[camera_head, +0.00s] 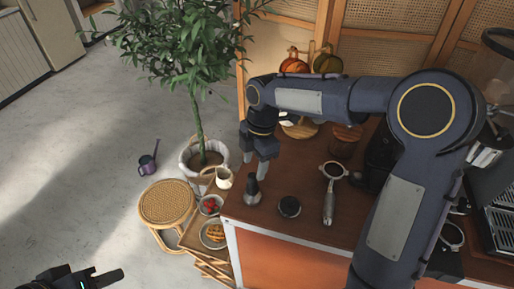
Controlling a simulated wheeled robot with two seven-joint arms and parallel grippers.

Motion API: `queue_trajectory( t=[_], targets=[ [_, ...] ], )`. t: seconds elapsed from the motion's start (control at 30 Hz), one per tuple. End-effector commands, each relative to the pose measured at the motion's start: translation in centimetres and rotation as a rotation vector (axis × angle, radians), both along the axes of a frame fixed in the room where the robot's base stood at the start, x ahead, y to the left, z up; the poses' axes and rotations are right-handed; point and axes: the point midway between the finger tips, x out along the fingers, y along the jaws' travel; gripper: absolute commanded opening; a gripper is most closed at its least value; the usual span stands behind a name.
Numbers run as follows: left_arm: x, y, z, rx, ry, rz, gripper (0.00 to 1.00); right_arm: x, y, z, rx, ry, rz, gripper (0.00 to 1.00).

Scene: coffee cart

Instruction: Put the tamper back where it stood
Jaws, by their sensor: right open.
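The tamper (252,190) is a small dark object with a narrow handle and a wider round base. It stands upright near the left edge of the brown cart top (300,228). My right gripper (257,165) points down just above the tamper's handle. It is open, and I cannot tell whether a finger touches the handle. A dark round piece (289,206) sits to the right of the tamper, apart from it. My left gripper (112,278) is at the bottom left, over the floor, mostly cut off by the frame edge.
A portafilter (330,190) lies to the right of the round piece. A wooden canister (345,141) stands behind it. A cream jug (223,178) and bowls with red fruit (210,205) and waffles (214,234) are left of the cart. My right arm hides much of the cart's right side.

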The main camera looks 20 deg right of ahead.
Motion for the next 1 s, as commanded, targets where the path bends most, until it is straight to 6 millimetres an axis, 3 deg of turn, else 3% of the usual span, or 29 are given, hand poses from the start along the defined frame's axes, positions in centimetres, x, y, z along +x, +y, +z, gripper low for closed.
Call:
queue_trajectory(
  t=[0.1, 0.3, 0.63, 0.77, 0.9, 1.0],
  targets=[
    [0.0, 0.0, -0.3, 0.0, 0.0, 0.0, 0.36, 0.2, -0.3, 2.6, 0.002, -0.005, 0.0, 0.51],
    [0.0, 0.0, -0.4, 0.0, 0.0, 0.0, 0.36, 0.2, -0.7, 5.5, 0.001, -0.001, 0.002, 0.51],
    [0.0, 0.0, -0.4, 0.0, 0.0, 0.0, 0.36, -0.7, -1.6, 6.9, 0.005, -0.009, -0.069, 0.51],
    [0.0, 0.0, -0.4, 0.0, 0.0, 0.0, 0.36, -4.1, -3.7, 8.1, 0.037, -0.033, -0.336, 0.51],
    [0.0, 0.0, -0.4, 0.0, 0.0, 0.0, 0.36, -10.1, -6.2, 8.6, 0.131, -0.048, -0.793, 0.51],
    [0.0, 0.0, -0.4, 0.0, 0.0, 0.0, 0.36, -14.3, -7.2, 7.8, 0.231, -0.034, -1.13, 0.51]
  ],
)
